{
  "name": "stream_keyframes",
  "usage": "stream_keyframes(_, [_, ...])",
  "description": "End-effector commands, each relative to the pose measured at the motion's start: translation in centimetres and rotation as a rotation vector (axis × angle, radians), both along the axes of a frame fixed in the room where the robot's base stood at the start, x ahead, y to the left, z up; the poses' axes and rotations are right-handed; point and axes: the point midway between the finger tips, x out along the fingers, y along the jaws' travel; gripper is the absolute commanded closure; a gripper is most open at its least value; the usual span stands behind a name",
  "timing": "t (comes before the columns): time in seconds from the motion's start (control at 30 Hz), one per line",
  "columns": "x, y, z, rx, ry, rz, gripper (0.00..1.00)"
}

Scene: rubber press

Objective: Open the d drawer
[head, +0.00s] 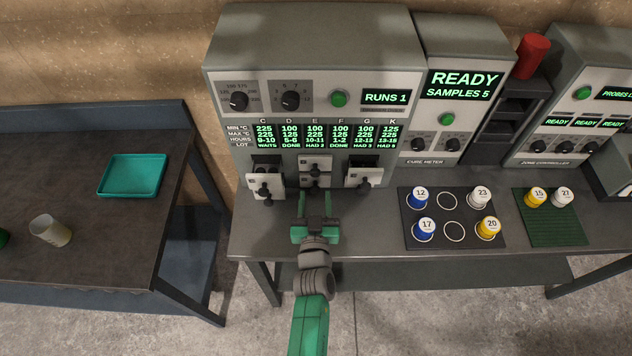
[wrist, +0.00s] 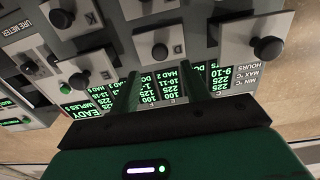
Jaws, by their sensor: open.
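The grey press (head: 315,60) has small pale drawer fronts with black knobs low on its face. The left drawer (head: 265,186) and right drawer (head: 363,177) stand pulled out. Two middle fronts, upper (head: 315,163) and lower (head: 315,180), sit one above the other. My gripper (head: 317,205) is open and empty, just in front of and below the middle fronts. In the wrist view, its fingers (wrist: 182,85) are spread, with a knobbed front (wrist: 158,46) beyond them.
A black mat (head: 430,240) with blue, white and yellow-topped pots lies right of my gripper. A green mat (head: 553,230) with two pots is farther right. A side table at left holds a teal tray (head: 133,175) and a beaker (head: 50,231). The bench front left of my gripper is clear.

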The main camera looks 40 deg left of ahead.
Motion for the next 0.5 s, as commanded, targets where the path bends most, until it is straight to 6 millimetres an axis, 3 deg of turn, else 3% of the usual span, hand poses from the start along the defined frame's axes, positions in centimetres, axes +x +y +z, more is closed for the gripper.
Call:
stream_keyframes(0.23, [2.5,2.7,-0.4,0.001,-0.001,0.005,0.53])
stream_keyframes(0.5, [4.3,4.2,-0.1,0.001,0.001,0.001,0.53])
